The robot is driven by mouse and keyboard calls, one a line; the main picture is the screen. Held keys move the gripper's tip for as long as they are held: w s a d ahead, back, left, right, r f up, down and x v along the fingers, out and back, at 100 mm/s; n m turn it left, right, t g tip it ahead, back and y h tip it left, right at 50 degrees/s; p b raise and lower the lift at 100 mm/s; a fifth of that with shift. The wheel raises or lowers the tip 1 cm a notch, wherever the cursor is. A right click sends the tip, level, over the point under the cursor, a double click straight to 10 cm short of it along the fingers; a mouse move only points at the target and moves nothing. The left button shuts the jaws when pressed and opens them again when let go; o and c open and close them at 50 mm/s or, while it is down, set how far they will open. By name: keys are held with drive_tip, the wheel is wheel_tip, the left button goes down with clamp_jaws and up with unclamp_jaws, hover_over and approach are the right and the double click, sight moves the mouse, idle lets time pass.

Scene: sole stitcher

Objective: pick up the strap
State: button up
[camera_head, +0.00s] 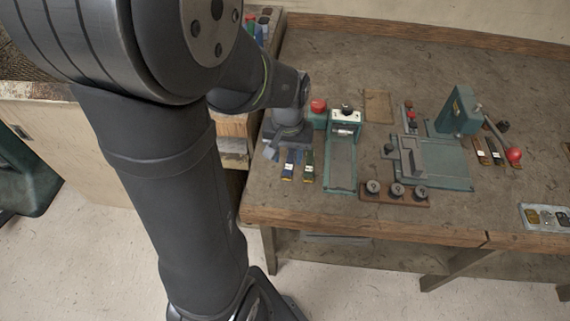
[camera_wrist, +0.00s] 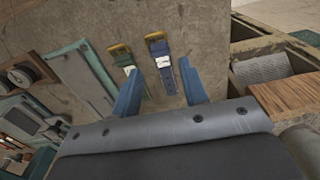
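A blue strap (camera_wrist: 158,46) with a brass-coloured buckle lies flat on the workbench; it also shows in the head view (camera_head: 288,169). A green strap (camera_wrist: 122,57) with a similar buckle lies beside it, also visible in the head view (camera_head: 308,169). My gripper (camera_wrist: 159,70) is open, its two blue fingers spread apart. In the wrist view the blue strap lies between the fingertips, and the green strap is just outside the left finger. Nothing is seen gripped. I cannot tell how high the fingertips are above the bench.
A green plate fixture (camera_head: 341,172) stands right of the straps, with a red button (camera_head: 318,106) behind it. A lever press (camera_head: 459,112) and a block with round knobs (camera_head: 396,192) are farther right. More straps (camera_head: 496,153) lie beyond. Open wooden compartments (camera_wrist: 262,68) adjoin the bench.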

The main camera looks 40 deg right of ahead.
sight(288, 171)
wheel_tip(288, 171, down, 5)
drive_tip(key=shift+s+a+f, duration=0.1)
drive_tip(key=shift+s, duration=0.05)
drive_tip(key=c, duration=0.7)
drive_tip(key=shift+c, duration=0.2)
